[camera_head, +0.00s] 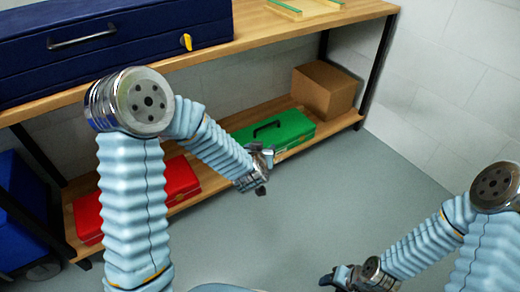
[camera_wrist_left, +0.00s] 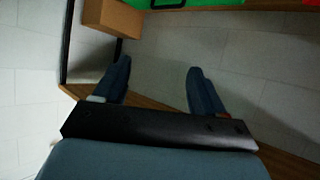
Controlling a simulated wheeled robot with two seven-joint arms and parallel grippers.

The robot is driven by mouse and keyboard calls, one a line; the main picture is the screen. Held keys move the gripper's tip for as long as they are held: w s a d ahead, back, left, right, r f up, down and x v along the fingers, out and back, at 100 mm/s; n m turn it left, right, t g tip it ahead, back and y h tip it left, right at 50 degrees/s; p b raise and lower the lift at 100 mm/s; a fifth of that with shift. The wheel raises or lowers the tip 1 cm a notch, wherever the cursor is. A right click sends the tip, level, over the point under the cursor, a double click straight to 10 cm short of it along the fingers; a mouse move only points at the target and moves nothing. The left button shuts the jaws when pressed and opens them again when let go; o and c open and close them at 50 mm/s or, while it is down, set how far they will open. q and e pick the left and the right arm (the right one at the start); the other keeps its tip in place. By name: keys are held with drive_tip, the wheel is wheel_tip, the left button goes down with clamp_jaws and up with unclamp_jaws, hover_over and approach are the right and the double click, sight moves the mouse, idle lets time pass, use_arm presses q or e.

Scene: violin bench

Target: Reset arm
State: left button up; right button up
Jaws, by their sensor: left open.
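My left gripper (camera_head: 260,180) hangs in front of the lower shelf, by the near side of the green case, with nothing seen in it. In the left wrist view its two dark fingers stand wide apart, and the gap between them (camera_wrist_left: 158,68) is empty. My right gripper (camera_head: 332,278) is low at the bottom of the head view, over the floor. Its jaws are too small and dark to tell open from shut.
A wooden bench (camera_head: 270,28) carries a dark blue case (camera_head: 120,60). Its lower shelf (camera_head: 345,118) holds a red case (camera_head: 180,180), a green case (camera_head: 290,133) and a cardboard box (camera_head: 325,88). The grey floor (camera_head: 330,200) between my arms is clear.

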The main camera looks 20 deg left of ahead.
use_arm(q)
drive_tip(key=shift+f, duration=0.1)
idle(0.4)
drive_tip(key=s+d+f+g+h+p, duration=0.1)
drive_tip(key=s+d+f+g+h, duration=0.25)
drive_tip(key=s+f, duration=0.65)
drive_tip(key=s+d+f+g+h, duration=0.1)
drive_tip(key=s+f+g, duration=0.3)
drive_tip(key=s, duration=0.4)
drive_tip(key=s+d+f+g+h+p, duration=0.1)
drive_tip(key=s+f+g, duration=0.3)
drive_tip(key=s+f, duration=0.2)
drive_tip(key=shift+s+d+f+m+h+p, duration=0.3)
drive_tip(key=shift+s+d+f+h, duration=0.1)
drive_tip(key=shift+s, duration=0.8)
